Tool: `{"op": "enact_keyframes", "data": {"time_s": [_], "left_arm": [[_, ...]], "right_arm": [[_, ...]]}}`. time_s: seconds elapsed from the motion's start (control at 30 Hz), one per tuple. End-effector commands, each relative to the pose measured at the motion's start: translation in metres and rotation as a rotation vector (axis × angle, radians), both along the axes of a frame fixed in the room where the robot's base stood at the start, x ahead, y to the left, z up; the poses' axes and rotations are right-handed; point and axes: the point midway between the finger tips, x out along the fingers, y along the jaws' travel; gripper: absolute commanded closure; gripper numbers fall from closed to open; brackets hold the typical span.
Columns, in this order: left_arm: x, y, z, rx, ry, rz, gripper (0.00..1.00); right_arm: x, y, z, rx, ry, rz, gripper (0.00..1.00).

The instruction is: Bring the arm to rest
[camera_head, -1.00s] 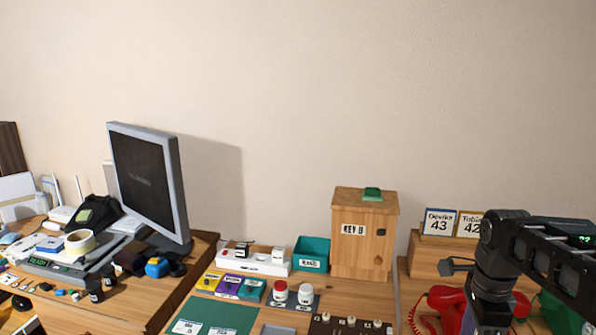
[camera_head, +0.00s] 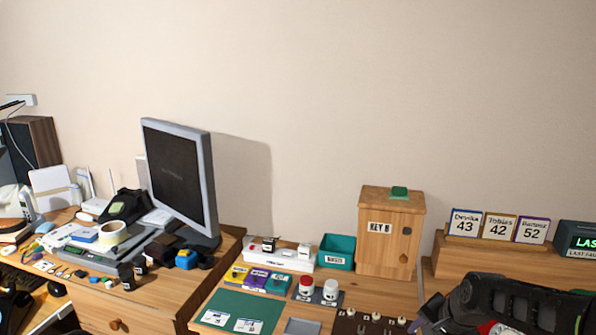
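My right arm (camera_head: 520,305) shows as dark links low in the right corner, over the right end of the desk. Its wrist end lies near the bottom edge; the fingertips cannot be made out, so I cannot see whether the gripper is open or holds anything. Bits of a red phone (camera_head: 490,328) show at the bottom edge beside the arm, which hides most of it. My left gripper is not in view.
A wooden box labelled KEY B (camera_head: 380,250), a teal tray (camera_head: 337,252) and number cards (camera_head: 498,227) stand at the back. A monitor (camera_head: 180,180) and a black phone (camera_head: 122,205) are at left. A green mat (camera_head: 240,307) lies in front. The air above the desk is clear.

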Motion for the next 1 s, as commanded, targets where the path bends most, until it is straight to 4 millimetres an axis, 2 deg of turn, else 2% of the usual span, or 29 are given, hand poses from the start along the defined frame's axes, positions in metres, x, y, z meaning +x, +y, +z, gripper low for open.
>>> {"op": "enact_keyframes", "data": {"time_s": [0.03,0.07,0.1,0.17,0.2,0.27,0.3,0.37,0.43,0.5,0.6,0.7,0.8,1.0], "left_arm": [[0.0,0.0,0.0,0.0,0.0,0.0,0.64],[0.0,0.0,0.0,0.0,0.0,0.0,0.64],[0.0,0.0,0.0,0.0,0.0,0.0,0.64],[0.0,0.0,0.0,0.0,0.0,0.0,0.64],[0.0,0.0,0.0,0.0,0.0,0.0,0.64],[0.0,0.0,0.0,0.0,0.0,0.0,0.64],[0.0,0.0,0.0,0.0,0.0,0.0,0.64],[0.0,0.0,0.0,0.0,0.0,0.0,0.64],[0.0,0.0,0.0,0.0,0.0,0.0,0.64],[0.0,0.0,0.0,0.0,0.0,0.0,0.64],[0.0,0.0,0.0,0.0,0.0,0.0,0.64],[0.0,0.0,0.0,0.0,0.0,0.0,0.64],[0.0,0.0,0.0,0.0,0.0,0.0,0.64],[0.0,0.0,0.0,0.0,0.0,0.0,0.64]], "right_arm": [[0.001,0.023,-0.035,-0.018,-0.016,0.108,0.46],[0.001,0.037,-0.054,-0.033,-0.036,0.176,0.46],[-0.002,0.056,-0.082,-0.052,-0.057,0.266,0.46],[-0.014,0.084,-0.123,-0.077,-0.083,0.386,0.46],[-0.026,0.101,-0.149,-0.091,-0.094,0.457,0.46],[-0.05,0.126,-0.185,-0.108,-0.101,0.55,0.46],[-0.069,0.141,-0.207,-0.114,-0.098,0.603,0.46],[-0.103,0.161,-0.238,-0.112,-0.079,0.67,0.46],[-0.145,0.181,-0.266,-0.096,-0.044,0.727,0.46],[-0.186,0.197,-0.287,-0.061,0.011,0.755,0.46],[-0.235,0.214,-0.304,-0.004,0.095,0.782,0.46],[-0.266,0.224,-0.315,0.037,0.152,0.804,0.46],[-0.28,0.229,-0.321,0.056,0.181,0.811,0.46],[-0.281,0.229,-0.322,0.059,0.185,0.81,0.46]]}}
